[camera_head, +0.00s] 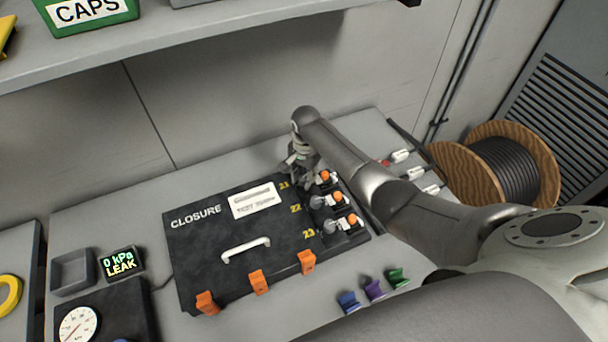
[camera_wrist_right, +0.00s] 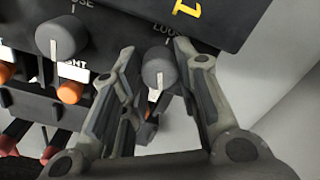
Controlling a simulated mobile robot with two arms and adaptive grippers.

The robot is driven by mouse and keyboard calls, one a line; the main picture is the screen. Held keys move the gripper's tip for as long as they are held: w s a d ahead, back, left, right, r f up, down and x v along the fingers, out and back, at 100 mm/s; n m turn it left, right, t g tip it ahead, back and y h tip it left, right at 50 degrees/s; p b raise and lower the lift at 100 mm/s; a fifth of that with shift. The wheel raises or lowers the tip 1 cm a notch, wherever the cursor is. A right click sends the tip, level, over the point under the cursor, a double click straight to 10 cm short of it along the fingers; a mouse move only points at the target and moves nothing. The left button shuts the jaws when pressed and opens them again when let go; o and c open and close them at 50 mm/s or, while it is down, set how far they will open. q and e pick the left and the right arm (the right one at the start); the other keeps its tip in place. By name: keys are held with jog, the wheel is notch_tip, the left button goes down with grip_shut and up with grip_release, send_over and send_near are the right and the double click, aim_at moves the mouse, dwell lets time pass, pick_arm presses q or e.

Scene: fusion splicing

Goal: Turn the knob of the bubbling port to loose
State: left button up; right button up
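The black closure box (camera_head: 207,255) lies on the bench, with ports numbered 21, 22 and 23 along its right side. My right gripper (camera_head: 301,177) is at port 21, the far one. In the right wrist view its open fingers stand on either side of a dark grey knob (camera_wrist_right: 158,68); contact is not clear. That knob's white pointer faces down, away from the "LOOSE" lettering above it. A neighbouring knob (camera_wrist_right: 62,38) also points down, toward partly hidden "TIGHT" lettering. I cannot make out bubbles at any port. My left gripper is not in view.
A display (camera_head: 121,263) reads "0 kPa LEAK". Orange latches (camera_head: 259,282) line the box's front edge. Blue, purple and green pieces (camera_head: 373,289) lie in front of it. A cable reel (camera_head: 470,178) stands at the right, and a shelf (camera_head: 180,33) overhangs the back.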

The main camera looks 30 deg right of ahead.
aim_at(305, 177)
jog(key=o, duration=0.3)
jog(key=shift+r, duration=0.15)
jog(key=shift+w+r, duration=0.1)
jog(key=shift+r, duration=0.15)
jog(key=r, duration=0.7)
jog(key=shift+s+d+r, duration=0.1)
jog(key=shift+s+d, duration=0.1)
